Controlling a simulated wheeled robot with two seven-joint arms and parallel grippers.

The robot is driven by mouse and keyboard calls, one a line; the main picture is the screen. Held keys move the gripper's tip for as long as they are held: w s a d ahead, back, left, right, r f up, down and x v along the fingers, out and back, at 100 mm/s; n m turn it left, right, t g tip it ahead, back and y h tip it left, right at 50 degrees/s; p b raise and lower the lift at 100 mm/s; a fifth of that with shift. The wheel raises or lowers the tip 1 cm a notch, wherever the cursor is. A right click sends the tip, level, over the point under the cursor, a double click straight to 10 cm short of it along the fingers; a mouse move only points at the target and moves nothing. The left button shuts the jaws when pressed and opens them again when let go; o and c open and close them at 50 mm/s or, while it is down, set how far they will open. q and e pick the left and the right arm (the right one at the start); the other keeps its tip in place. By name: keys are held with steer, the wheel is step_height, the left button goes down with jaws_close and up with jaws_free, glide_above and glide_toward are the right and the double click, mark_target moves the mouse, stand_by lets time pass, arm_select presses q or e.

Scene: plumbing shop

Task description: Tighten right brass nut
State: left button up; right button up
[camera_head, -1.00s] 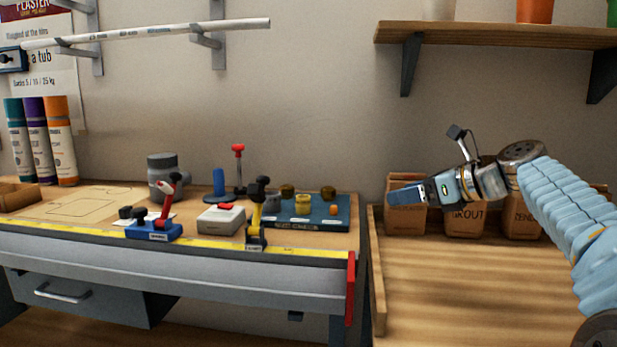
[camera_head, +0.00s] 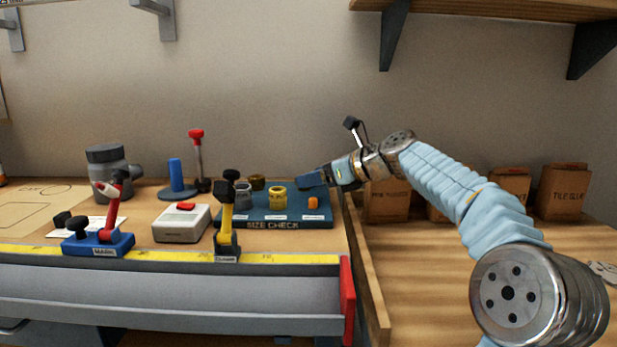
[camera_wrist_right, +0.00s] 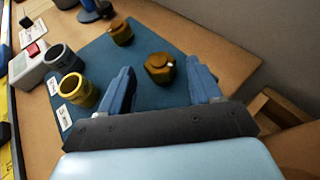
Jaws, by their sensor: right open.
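The right brass nut (camera_wrist_right: 160,68) sits on the blue size-check board (camera_head: 245,232). In the right wrist view it lies just ahead of and between the fingertips of my right gripper (camera_wrist_right: 160,66), with a gap to each finger. In the head view my right gripper (camera_head: 305,182) is over the board's back right corner and hides this nut. The gripper is open and empty. A second brass nut (camera_head: 257,182) stands to the left on the board; it also shows in the wrist view (camera_wrist_right: 120,32). My left gripper is not in view.
A yellow fitting (camera_head: 278,196), a grey fitting (camera_head: 244,195) and a small orange piece (camera_head: 313,203) are on the board. A yellow-handled clamp (camera_head: 227,228) stands at its front left. A white box (camera_head: 182,224) is further left. Brown bags (camera_head: 565,192) stand at right.

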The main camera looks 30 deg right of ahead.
steer(key=shift+x, duration=1.25)
steer(key=c, duration=1)
steer(key=shift+a+r+m+h+p, duration=0.2)
steer(key=shift+m+h+p, duration=0.1)
steer(key=shift+h+p, duration=0.25)
steer(key=shift+c, duration=0.2)
steer(key=m+h+p, duration=0.2)
steer(key=h+p, duration=0.1)
steer(key=p, duration=0.1)
steer(key=shift+s+a+m+t+p, duration=0.1)
steer(key=shift+a+m+t+p, duration=0.05)
steer(key=shift+m+t+p, duration=0.25)
steer(key=shift+f+m+h, duration=0.25)
steer(key=shift+m+h, duration=0.35)
steer(key=shift+h, duration=0.05)
